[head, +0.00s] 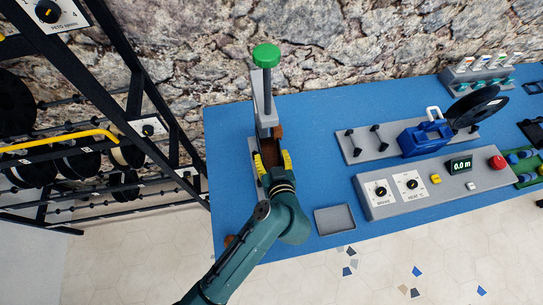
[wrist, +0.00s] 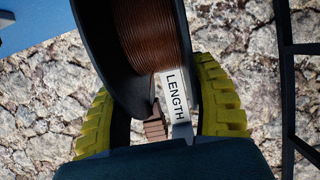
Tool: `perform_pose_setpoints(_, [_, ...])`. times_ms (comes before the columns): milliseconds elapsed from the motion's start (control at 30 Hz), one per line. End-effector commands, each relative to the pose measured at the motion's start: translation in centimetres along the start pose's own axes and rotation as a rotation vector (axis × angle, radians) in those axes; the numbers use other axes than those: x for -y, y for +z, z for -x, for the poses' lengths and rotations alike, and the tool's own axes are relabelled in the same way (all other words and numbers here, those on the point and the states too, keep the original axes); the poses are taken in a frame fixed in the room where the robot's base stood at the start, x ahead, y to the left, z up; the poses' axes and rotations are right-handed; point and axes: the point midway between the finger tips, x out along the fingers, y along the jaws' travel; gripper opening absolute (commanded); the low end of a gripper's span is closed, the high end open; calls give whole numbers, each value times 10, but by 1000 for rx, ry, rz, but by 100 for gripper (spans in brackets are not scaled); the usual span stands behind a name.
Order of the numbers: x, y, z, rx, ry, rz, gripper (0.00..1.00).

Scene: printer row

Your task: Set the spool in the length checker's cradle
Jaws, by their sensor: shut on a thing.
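A spool with black flanges and brown filament (wrist: 152,35) is held between the yellow finger pads of my gripper (wrist: 165,105). In the head view my gripper (head: 273,163) is low over the left part of the bench, and its fingers and arm largely hide the spool. The length checker (head: 265,95) is a grey upright with a green knob on top, just beyond my gripper. Its white LENGTH label (wrist: 175,95) shows close behind the spool in the wrist view. The cradle is mostly hidden, and I cannot tell whether the spool touches it.
The blue bench (head: 310,130) is clear right of the checker. A small grey tray (head: 335,219) lies near the front edge. A control panel (head: 430,183) and a blue machine (head: 424,138) stand to the right. A black spool rack (head: 135,95) stands close on the left.

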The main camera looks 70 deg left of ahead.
Motion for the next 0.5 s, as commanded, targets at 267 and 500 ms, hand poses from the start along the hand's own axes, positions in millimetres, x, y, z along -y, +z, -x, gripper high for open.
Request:
perform_pose_setpoints(267, [0,-2,0,-3,1,2,61])
perform_pose_setpoints(500, [0,-1,0,-2,1,1,89])
